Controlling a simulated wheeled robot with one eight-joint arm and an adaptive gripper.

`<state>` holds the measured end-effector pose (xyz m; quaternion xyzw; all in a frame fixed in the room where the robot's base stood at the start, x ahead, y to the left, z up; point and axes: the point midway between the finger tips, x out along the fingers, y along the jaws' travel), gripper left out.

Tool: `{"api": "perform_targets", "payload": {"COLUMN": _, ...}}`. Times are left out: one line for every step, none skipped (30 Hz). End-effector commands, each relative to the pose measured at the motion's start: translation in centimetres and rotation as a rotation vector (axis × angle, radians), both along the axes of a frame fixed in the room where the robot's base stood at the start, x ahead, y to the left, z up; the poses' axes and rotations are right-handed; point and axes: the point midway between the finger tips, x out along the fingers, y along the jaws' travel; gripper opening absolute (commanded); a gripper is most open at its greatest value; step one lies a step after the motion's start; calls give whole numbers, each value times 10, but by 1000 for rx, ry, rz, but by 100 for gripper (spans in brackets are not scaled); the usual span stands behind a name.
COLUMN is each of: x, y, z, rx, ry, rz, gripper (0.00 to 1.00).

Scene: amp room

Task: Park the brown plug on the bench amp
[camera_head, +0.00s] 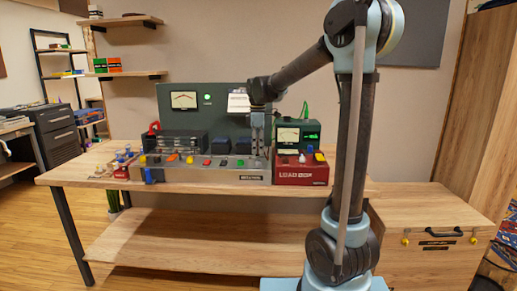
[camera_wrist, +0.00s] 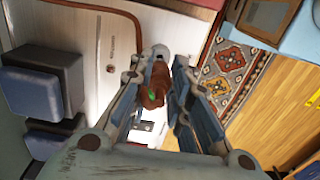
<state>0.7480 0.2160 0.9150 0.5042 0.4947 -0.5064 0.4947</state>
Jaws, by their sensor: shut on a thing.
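The brown plug (camera_wrist: 154,86) shows between my gripper's fingers in the wrist view, with a small green spot on it. My gripper (camera_wrist: 168,62) is shut on it. In the head view my gripper (camera_head: 258,148) points down over the right end of the long grey unit on the bench, which looks like the bench amp (camera_head: 215,177). The plug cannot be made out in the head view. A pale labelled surface (camera_wrist: 100,55) lies below the fingers in the wrist view, with a brown cable (camera_wrist: 105,10) across it. Whether the plug touches anything is unclear.
A red load box (camera_head: 300,172) stands right of the grey unit, with a metered box on top. A green panel with a meter (camera_head: 183,99) rises behind. Coloured knobs and dark blocks (camera_wrist: 45,90) crowd the unit. The bench's front edge (camera_head: 150,187) is bare.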

Motion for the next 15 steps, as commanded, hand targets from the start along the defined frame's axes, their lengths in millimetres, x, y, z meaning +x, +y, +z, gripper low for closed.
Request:
{"api": "perform_targets", "payload": {"x": 0, "y": 0, "z": -1, "rx": 0, "ry": 0, "rz": 0, "gripper": 0}}
{"api": "perform_targets", "payload": {"x": 0, "y": 0, "z": -1, "rx": 0, "ry": 0, "rz": 0, "gripper": 0}}
{"api": "perform_targets", "payload": {"x": 0, "y": 0, "z": -1, "rx": 0, "ry": 0, "rz": 0, "gripper": 0}}
{"api": "perform_targets", "payload": {"x": 0, "y": 0, "z": -2, "rx": 0, "ry": 0, "rz": 0, "gripper": 0}}
{"api": "perform_targets", "payload": {"x": 0, "y": 0, "z": -2, "rx": 0, "ry": 0, "rz": 0, "gripper": 0}}
{"api": "perform_targets", "payload": {"x": 0, "y": 0, "z": -3, "rx": 0, "ry": 0, "rz": 0, "gripper": 0}}
{"api": "perform_targets", "payload": {"x": 0, "y": 0, "z": -3, "rx": 0, "ry": 0, "rz": 0, "gripper": 0}}
{"api": "perform_targets", "payload": {"x": 0, "y": 0, "z": -3, "rx": 0, "ry": 0, "rz": 0, "gripper": 0}}
{"api": "perform_targets", "payload": {"x": 0, "y": 0, "z": -4, "rx": 0, "ry": 0, "rz": 0, "gripper": 0}}
{"api": "perform_targets", "payload": {"x": 0, "y": 0, "z": -4, "rx": 0, "ry": 0, "rz": 0, "gripper": 0}}
{"api": "perform_targets", "payload": {"x": 0, "y": 0, "z": -5, "rx": 0, "ry": 0, "rz": 0, "gripper": 0}}
{"api": "perform_targets", "payload": {"x": 0, "y": 0, "z": -5, "rx": 0, "ry": 0, "rz": 0, "gripper": 0}}
{"api": "perform_targets", "payload": {"x": 0, "y": 0, "z": -6, "rx": 0, "ry": 0, "rz": 0, "gripper": 0}}
{"api": "perform_targets", "payload": {"x": 0, "y": 0, "z": -6, "rx": 0, "ry": 0, "rz": 0, "gripper": 0}}
{"api": "perform_targets", "payload": {"x": 0, "y": 0, "z": -6, "rx": 0, "ry": 0, "rz": 0, "gripper": 0}}
